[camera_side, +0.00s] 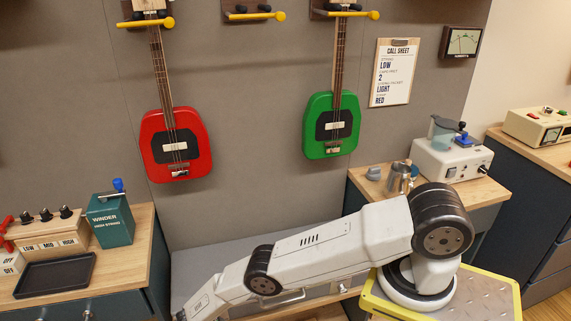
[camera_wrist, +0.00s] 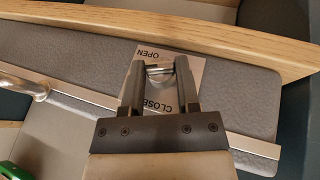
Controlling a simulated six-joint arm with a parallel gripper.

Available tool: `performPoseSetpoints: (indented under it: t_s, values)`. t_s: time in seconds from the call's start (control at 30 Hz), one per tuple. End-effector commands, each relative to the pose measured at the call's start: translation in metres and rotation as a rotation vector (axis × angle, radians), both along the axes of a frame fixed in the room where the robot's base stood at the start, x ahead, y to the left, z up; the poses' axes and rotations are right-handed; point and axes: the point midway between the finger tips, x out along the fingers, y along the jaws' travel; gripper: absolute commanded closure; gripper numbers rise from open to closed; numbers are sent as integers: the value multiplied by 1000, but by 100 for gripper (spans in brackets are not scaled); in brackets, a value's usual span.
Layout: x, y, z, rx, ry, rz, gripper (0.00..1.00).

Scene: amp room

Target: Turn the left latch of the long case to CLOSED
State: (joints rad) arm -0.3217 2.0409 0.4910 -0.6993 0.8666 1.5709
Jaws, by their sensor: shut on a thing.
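The long case (camera_wrist: 235,90) is grey with a metal strip along it, and lies across the wrist view. A metal plate (camera_wrist: 192,68) on it carries the words OPEN, near the top, and CLOSED, lower down, partly hidden by my gripper. My gripper (camera_wrist: 161,66) is over this plate, with its two fingers shut on the small metal latch (camera_wrist: 159,72). The latch's exact angle is hard to tell. In the side view the grey case (camera_side: 214,260) lies low behind my arm, and the latch and my fingertips are not visible there.
A wooden edge (camera_wrist: 225,35) runs close beyond the case. A metal handle (camera_wrist: 22,86) is at the left of the wrist view. In the side view a red guitar (camera_side: 176,145) and a green guitar (camera_side: 331,125) hang above, and a winder box (camera_side: 111,222) stands left.

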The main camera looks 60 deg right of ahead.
Motion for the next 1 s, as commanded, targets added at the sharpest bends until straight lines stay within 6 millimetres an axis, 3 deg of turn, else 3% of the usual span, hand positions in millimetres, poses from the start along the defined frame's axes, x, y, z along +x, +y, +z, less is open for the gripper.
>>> performPoseSetpoints:
  t_s: [0.67, 0.7, 0.8, 1.0]
  values:
    - [0, 4, 3, -26, 39, 2, 100]
    - [0, 4, 3, -26, 39, 1, 54]
    - [0, 4, 2, -26, 39, 1, 24]
    - [-1, 3, 2, -27, 40, 2, 24]
